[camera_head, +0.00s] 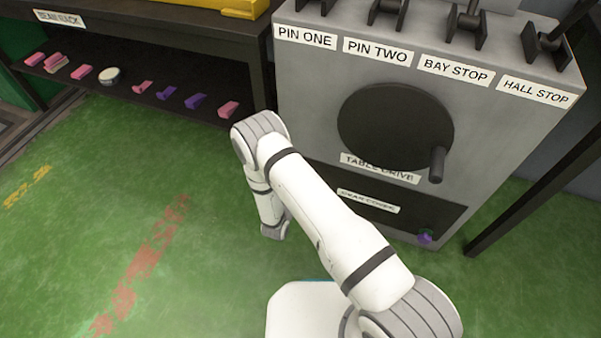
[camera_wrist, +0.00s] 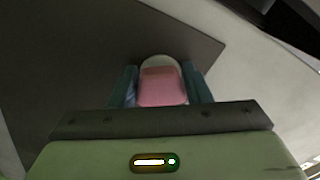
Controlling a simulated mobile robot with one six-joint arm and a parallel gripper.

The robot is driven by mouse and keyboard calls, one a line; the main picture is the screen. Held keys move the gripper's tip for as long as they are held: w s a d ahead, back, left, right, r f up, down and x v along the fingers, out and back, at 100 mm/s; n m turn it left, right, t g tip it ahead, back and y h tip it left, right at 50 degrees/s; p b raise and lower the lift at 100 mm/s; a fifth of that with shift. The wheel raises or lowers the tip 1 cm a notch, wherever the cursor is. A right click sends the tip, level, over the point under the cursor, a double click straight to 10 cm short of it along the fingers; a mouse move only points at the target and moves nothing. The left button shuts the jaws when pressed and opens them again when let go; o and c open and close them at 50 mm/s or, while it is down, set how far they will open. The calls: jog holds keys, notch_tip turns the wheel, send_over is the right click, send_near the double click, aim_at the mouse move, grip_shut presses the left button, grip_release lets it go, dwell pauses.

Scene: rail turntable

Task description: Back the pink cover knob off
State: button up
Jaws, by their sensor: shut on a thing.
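The pink cover knob (camera_wrist: 162,90) sits in the middle of the wrist view, against the dark gear cover (camera_wrist: 95,60), with a pale rounded edge behind it. My gripper (camera_wrist: 160,86) is shut on the knob, one finger on each side of it. In the head view the dark gear cover (camera_head: 440,211) is low on the grey cabinet front, with a purple knob (camera_head: 425,237) at its lower right corner. My arm hides the cover's left part there, and neither the pink knob nor my gripper's fingers can be seen in that view.
Above the cover is the round black table drive wheel (camera_head: 390,122) with a handle (camera_head: 436,165). Several levers (camera_head: 466,25) stand on the cabinet (camera_head: 490,120). A dark rack (camera_head: 185,40) at left holds pink and purple pieces. The green floor at left is open.

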jog(key=n, duration=0.5)
jog(key=shift+d+f, duration=0.15)
jog(key=shift+s+d+n+p, duration=0.15)
jog(key=shift+n+p, duration=0.2)
jog(key=shift+n, duration=2.05)
jog(key=o, duration=1)
jog(key=p+v, duration=0.2)
jog(key=v, duration=0.5)
jog(key=shift+s, duration=0.3)
